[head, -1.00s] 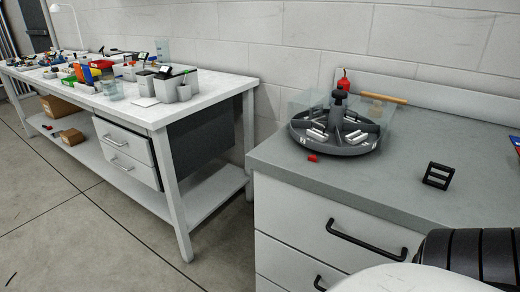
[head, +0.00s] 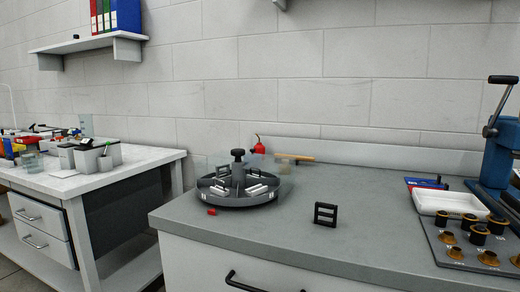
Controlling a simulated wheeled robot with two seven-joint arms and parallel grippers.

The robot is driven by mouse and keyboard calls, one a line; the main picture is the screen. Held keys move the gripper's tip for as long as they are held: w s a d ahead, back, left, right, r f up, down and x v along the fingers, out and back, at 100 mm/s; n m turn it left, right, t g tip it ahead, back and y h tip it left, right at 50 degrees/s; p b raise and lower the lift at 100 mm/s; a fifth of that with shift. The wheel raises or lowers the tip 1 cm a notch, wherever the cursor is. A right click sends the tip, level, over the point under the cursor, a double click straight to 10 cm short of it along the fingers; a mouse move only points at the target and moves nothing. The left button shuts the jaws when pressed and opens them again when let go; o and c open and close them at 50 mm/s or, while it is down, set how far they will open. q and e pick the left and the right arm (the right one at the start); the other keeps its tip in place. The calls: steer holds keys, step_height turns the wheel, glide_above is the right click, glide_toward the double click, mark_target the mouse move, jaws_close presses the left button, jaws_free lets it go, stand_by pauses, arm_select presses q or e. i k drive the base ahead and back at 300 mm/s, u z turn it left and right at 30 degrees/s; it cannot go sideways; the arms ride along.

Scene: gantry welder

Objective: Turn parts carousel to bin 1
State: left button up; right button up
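The parts carousel (head: 238,199) is a round dark grey tray on the grey counter, left of the picture's middle. It has a dark central knob (head: 238,155), dividing walls and several bins holding light rod-like parts and a black part. Small white labels show on its rim, too small to read surely. A red marker piece (head: 211,212) lies on the counter at its front left. Neither of my grippers is in view.
A black slotted block (head: 325,214) stands on the counter (head: 290,239) right of the carousel. A white tray (head: 449,203), a plate with several brass-and-black fittings (head: 456,253) and a blue press (head: 492,166) are at right. A white bench (head: 112,177) stands left.

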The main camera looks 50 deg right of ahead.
mark_target(242, 190)
steer(key=i, duration=0.4)
steer(key=z, duration=0.75)
